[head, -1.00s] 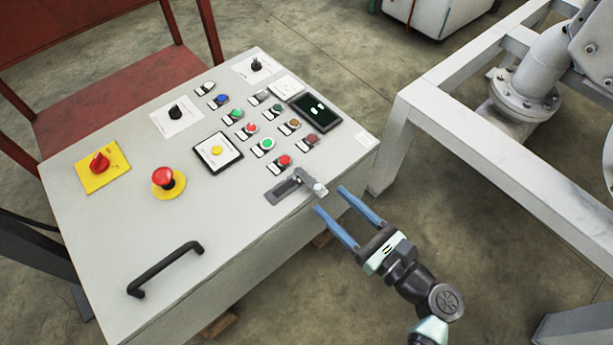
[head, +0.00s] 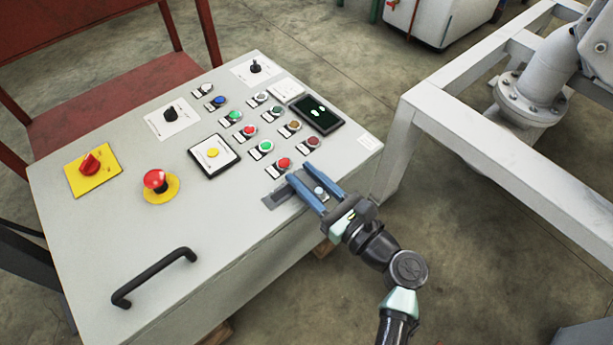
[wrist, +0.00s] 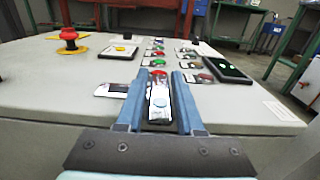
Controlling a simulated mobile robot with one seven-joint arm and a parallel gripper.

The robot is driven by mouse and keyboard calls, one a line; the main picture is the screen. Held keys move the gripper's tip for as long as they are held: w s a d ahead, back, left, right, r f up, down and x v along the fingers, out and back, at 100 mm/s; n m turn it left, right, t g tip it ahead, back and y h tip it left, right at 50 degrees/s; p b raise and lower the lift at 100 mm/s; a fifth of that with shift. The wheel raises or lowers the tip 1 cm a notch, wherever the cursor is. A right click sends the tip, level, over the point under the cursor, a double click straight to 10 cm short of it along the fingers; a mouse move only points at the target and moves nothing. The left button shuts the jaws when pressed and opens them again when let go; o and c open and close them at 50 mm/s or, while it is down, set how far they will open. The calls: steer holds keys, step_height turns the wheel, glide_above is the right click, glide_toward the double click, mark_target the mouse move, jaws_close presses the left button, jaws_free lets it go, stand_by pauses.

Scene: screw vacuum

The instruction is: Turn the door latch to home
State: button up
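The door latch (head: 281,195) is a grey metal plate with a lever near the right front edge of the control panel. Its lever end, with a pale round knob (head: 319,191), lies between the two blue fingers of my gripper (head: 309,184). In the wrist view the lever (wrist: 159,103) runs lengthwise between the fingers (wrist: 158,85), with a narrow gap visible on each side. The gripper is open around the lever and does not visibly clamp it. The fingers hide part of the latch plate.
A black handle (head: 153,277) is at the front left. A white frame (head: 480,190) stands at the right.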

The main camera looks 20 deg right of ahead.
jaws_close()
stand_by(1.1)
